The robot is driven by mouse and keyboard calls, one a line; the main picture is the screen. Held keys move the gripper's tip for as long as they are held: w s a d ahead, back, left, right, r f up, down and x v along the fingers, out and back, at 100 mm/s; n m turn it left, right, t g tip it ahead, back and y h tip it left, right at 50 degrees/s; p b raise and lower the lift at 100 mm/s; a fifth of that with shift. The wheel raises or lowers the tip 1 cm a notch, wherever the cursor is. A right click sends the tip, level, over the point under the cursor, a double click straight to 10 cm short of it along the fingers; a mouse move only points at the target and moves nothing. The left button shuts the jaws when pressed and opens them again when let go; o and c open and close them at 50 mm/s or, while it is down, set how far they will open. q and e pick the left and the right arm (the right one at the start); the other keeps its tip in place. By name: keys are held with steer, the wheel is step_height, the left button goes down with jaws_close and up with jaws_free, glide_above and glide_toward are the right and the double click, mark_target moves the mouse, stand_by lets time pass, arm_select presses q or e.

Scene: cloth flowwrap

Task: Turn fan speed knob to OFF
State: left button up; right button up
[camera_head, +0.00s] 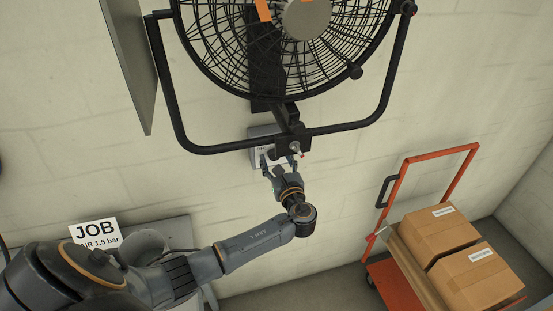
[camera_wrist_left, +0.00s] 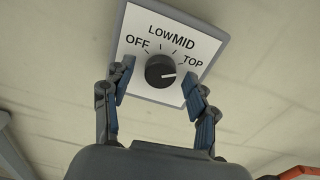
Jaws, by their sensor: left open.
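The fan speed knob (camera_wrist_left: 160,71) is a round black knob on a white square dial plate (camera_wrist_left: 150,30) marked OFF, LOW, MID and TOP. Its light pointer mark faces right, on the TOP side. My left gripper (camera_wrist_left: 159,77) is open, with one finger on each side of the knob and a visible gap on both sides. In the head view my left gripper (camera_head: 278,163) is in front of the grey control box (camera_head: 257,133) below the fan. The knob is too small and partly covered to make out there. My right gripper is not in view.
The black caged fan (camera_head: 285,45) and its tubular bracket (camera_head: 170,100) are just above the box. A grey panel (camera_head: 130,60) stands out at the upper left. A JOB sign (camera_head: 95,234) is at lower left. An orange cart (camera_head: 395,205) with cardboard boxes (camera_head: 440,232) stands right.

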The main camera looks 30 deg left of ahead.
arm_select(q)
steer(key=c, duration=1.2)
steer(key=shift+o, duration=0.2)
